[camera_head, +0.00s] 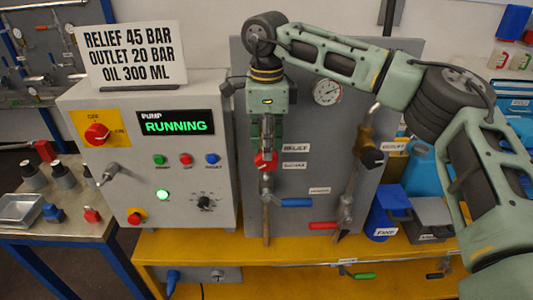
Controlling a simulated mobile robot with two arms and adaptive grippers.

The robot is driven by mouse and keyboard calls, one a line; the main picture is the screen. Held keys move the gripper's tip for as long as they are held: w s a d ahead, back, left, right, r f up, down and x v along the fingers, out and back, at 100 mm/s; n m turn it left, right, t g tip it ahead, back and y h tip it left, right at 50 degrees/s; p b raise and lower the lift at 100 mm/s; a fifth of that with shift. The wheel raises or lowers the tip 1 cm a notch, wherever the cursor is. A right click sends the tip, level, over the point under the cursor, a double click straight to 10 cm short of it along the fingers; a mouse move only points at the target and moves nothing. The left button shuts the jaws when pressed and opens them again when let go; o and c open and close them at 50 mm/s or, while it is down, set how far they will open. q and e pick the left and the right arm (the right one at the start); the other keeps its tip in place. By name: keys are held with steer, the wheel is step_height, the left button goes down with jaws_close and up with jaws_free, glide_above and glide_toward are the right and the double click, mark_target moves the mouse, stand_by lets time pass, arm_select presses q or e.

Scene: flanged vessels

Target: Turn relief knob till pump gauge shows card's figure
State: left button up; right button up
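The relief knob (265,162) is red and sits on a vertical pipe on the grey panel, beside the RELIEF label (296,148). My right gripper (266,149) points down from above, with its fingertips at the top of the knob. Whether they are closed on it is too small to tell. A round white gauge (327,91) is on the panel to the right of the gripper; its needle is too small to read. The card (130,53) reads RELIEF 45 BAR, OUTLET 20 BAR, OIL 300 ML. My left gripper is not in view.
The control box (150,195) shows PUMP RUNNING, with a lit green lamp (163,194). A blue-handled valve (296,202) and a red-handled valve (323,225) sit below the knob. A brass valve (366,140) is on the right pipe. Blue and grey bins stand at right.

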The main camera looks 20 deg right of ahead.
mark_target(263, 165)
steer(key=shift+f+p, duration=0.4)
steer(key=shift+f, duration=1.55)
jaws_close()
